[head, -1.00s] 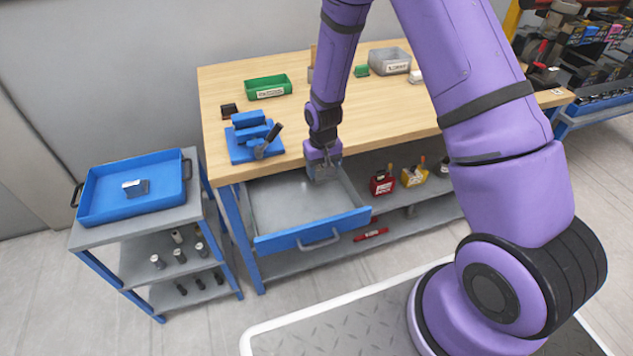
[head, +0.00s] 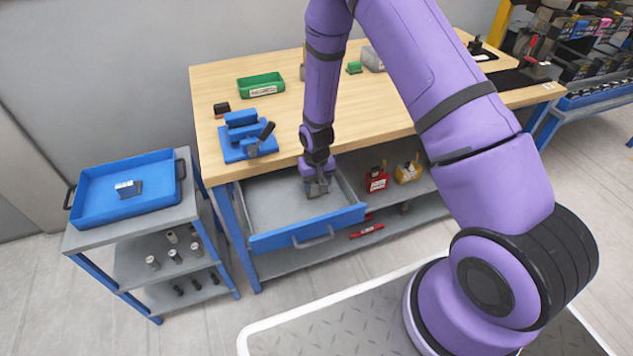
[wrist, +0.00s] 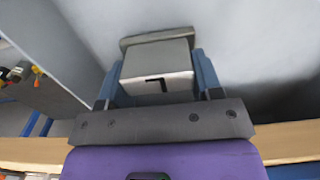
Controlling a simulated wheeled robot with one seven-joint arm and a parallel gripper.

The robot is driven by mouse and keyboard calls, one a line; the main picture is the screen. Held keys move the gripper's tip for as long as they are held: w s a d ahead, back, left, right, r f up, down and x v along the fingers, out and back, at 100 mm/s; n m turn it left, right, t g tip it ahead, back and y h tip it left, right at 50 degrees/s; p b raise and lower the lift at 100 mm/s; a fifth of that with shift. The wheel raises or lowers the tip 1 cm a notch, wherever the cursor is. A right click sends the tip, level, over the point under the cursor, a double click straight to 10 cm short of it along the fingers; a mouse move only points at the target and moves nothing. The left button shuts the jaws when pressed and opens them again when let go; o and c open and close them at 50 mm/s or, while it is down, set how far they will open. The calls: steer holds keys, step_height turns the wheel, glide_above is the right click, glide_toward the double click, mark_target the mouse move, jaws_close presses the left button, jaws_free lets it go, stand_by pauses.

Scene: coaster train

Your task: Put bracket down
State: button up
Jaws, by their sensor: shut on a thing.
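My gripper (head: 316,188) is inside the open drawer (head: 306,231) of the workbench, toward its right side. It is shut on the grey bracket, which the wrist view shows as a grey block with a pale face and a dark L-shaped mark (wrist: 158,62) between the two blue-grey fingers. In the head view the bracket is hard to tell apart from the fingers. The grey drawer floor (head: 262,203) shows around the gripper. I cannot tell whether the bracket touches the floor.
A blue vise-like fixture (head: 243,137) and a green bin (head: 261,86) stand on the wooden bench top (head: 290,115). At left, a cart holds a blue tray (head: 92,207) with a small grey block (head: 128,189) in it. The drawer's left part is empty.

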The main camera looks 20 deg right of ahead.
steer(key=shift+f, duration=0.15)
steer(key=o, duration=1.2)
